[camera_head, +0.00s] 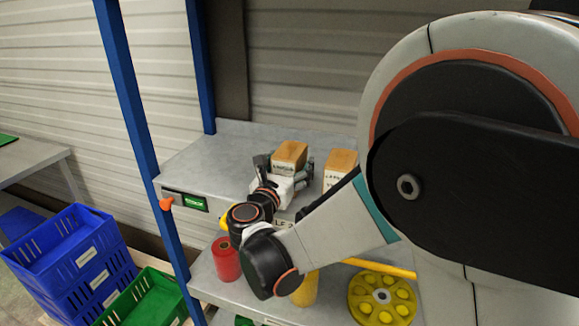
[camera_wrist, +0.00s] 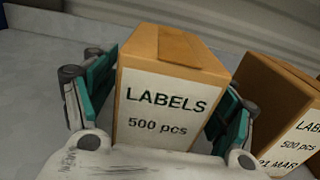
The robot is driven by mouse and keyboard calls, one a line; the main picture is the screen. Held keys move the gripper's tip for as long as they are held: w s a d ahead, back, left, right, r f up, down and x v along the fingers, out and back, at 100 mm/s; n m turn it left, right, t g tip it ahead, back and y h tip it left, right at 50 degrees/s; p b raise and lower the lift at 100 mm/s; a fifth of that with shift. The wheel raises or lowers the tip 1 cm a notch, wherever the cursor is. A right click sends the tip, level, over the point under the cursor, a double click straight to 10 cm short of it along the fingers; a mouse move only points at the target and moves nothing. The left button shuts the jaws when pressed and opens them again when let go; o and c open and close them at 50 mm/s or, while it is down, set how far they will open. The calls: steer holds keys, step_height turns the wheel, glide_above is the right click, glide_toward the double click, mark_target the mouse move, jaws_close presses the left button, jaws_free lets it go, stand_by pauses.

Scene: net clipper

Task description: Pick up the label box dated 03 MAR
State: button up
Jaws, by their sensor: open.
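A cardboard label box (camera_wrist: 168,98) reading "LABELS 500 pcs" stands between the fingers of my gripper (camera_wrist: 160,105) in the wrist view. Its lower front is hidden by my gripper, so its date cannot be read. My gripper is open, with one finger on each side of the box. In the head view this box (camera_head: 290,153) stands on the grey shelf, with my gripper (camera_head: 284,178) at its front. A second label box (camera_wrist: 283,112) stands to the right; its partly cut-off date seems to read "21 MAR". It also shows in the head view (camera_head: 340,162).
The grey shelf (camera_head: 190,165) is clear to the left of the boxes. A blue post (camera_head: 135,100) stands at its left front corner. A red roll (camera_head: 226,260) and a yellow wheel (camera_head: 383,296) are on the lower shelf. Blue crates (camera_head: 62,240) stand left.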

steer(key=shift+c, duration=0.6)
steer(key=c, duration=1.3)
steer(key=shift+r, duration=0.1)
